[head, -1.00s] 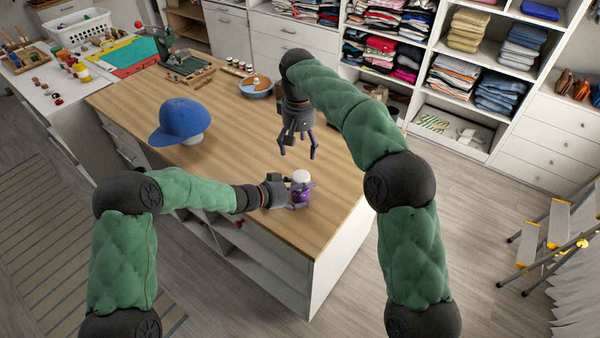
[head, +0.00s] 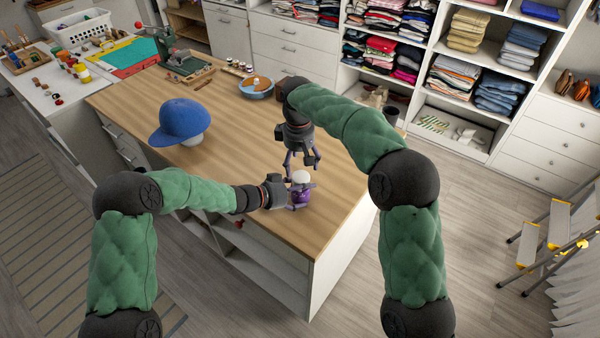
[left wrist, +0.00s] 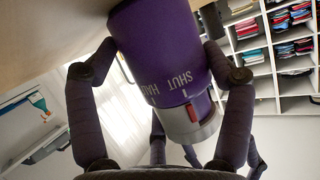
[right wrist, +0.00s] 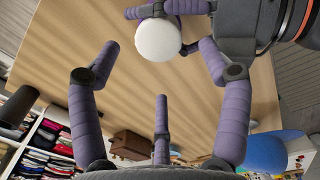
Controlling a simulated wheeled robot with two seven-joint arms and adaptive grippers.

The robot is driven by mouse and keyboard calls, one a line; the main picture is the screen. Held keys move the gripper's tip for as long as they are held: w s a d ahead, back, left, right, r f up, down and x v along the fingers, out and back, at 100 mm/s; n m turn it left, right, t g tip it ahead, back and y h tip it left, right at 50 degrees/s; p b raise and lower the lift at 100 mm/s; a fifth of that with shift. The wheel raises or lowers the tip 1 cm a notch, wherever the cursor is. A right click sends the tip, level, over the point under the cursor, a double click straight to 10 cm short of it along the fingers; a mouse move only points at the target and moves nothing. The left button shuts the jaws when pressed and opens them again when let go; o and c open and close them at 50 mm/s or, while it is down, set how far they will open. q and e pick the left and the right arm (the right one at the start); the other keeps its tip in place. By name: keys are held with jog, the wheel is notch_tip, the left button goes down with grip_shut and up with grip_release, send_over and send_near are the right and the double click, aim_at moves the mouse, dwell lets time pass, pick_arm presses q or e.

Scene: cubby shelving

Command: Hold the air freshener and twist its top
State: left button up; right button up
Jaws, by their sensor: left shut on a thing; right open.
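The air freshener (head: 301,197) stands near the front edge of the wooden table, with a purple body and a white rounded top. My left gripper (head: 293,196) is shut on its purple body from the side. In the left wrist view the purple body (left wrist: 160,50) lies between the fingers, with SHUT lettering beside a grey collar with a red mark. My right gripper (head: 302,163) is open and points down just above and behind the white top. The right wrist view shows the white top (right wrist: 158,40) just beyond the spread fingertips, not gripped.
A blue cap (head: 181,121) on a white stand is at the left of the table (head: 235,155). A blue bowl (head: 256,88) and several small jars stand at the back. The tabletop between cap and grippers is bare. A step stool (head: 545,235) stands on the floor at right.

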aim_at(300, 175)
jog(key=shift+f, duration=2.45)
jog(key=c, duration=1.2)
